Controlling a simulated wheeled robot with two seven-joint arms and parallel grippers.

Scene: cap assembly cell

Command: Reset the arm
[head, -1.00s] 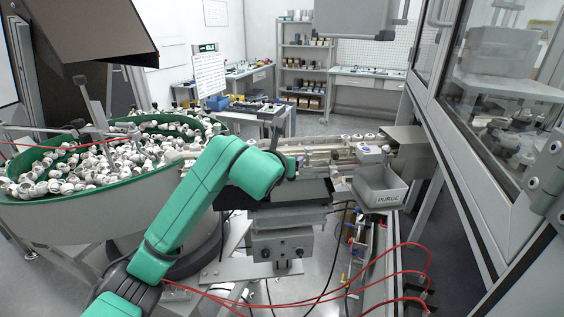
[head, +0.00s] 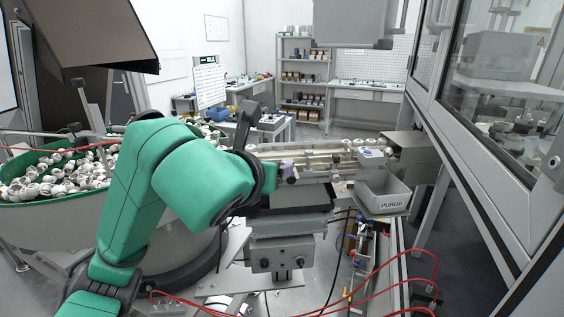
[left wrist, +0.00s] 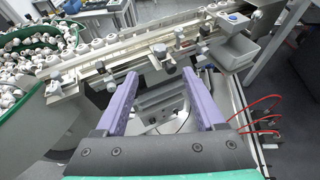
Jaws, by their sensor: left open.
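My left arm's green links reach in from the lower left of the head view, in front of the bowl feeder. My left gripper (left wrist: 160,74) shows in the left wrist view with its two purple fingers spread wide and nothing between them. The fingers point toward the linear feed track (left wrist: 150,48), which lies beyond them; the gap between tips and track cannot be judged exactly. My right gripper is in neither view.
The green-rimmed bowl feeder (head: 25,204) full of white caps stands at the left. A grey PURGE bin (head: 385,199) hangs at the track's right end. A glazed machine enclosure (head: 500,170) lines the right. Red hoses (head: 400,258) loop low at right.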

